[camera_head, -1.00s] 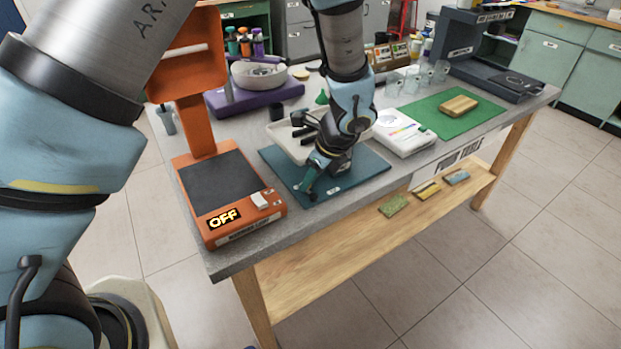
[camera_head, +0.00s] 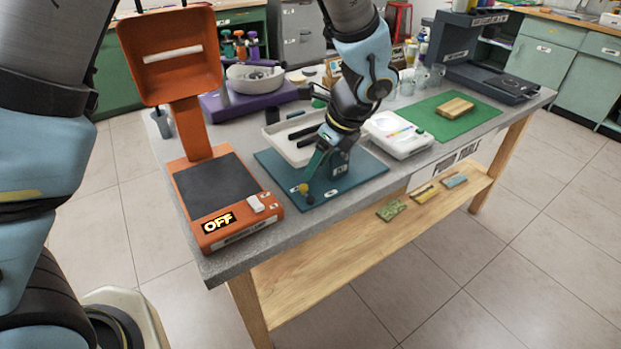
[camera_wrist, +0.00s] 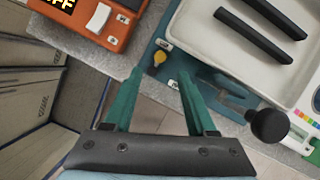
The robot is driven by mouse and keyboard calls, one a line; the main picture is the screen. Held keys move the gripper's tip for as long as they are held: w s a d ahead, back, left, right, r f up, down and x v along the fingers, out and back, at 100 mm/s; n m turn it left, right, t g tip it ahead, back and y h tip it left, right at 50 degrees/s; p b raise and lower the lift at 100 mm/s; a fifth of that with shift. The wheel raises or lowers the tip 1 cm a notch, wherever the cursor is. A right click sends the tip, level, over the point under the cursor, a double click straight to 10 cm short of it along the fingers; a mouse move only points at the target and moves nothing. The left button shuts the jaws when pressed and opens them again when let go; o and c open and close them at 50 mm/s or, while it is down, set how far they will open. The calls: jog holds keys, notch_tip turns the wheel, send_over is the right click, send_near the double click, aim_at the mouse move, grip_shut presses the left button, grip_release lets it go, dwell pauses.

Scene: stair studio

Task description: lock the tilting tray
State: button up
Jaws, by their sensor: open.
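The tilting tray (camera_head: 277,145) is cream-white and stands on a teal base plate (camera_head: 274,171) on the table. In the wrist view the tray (camera_wrist: 222,45) fills the top right, with two black bars inside. A small yellow part (camera_wrist: 158,58) with a dark piece beside it sits near the plate's corner; it also shows in the head view (camera_head: 303,188). A teal lever with a round black knob (camera_wrist: 268,126) shows right of my fingers. My gripper (camera_wrist: 156,82) is open and empty, its fingers pointing towards the yellow part. My arm hides part of the tray in the head view.
An orange device (camera_head: 225,195) reading OFF stands left of the plate. A white box (camera_head: 398,134) and green mat (camera_head: 453,118) with a wooden block (camera_head: 455,108) lie to the right. A purple stand with a bowl (camera_head: 255,78) is behind. A lower wooden shelf holds several small pads.

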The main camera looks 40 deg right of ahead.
jog(key=v, duration=0.3)
jog(key=shift+s+r, duration=0.1)
jog(key=shift+r, duration=0.15)
jog(key=w+a+r+n+g, duration=0.1)
jog(key=w+a+n, duration=0.5)
jog(key=a, duration=0.3)
jog(key=w+a+r+n+g, duration=0.1)
jog(key=w+a+n+g, duration=0.1)
jog(key=w+a+n, duration=0.6)
jog(key=s+a+r+n+h, duration=0.1)
jog(key=a+n, duration=1.5)
jog(key=a, duration=0.8)
jog(key=shift+s+r+n+h, duration=0.2)
jog(key=shift+r+n+h, duration=0.1)
jog(key=shift+n+h, duration=0.1)
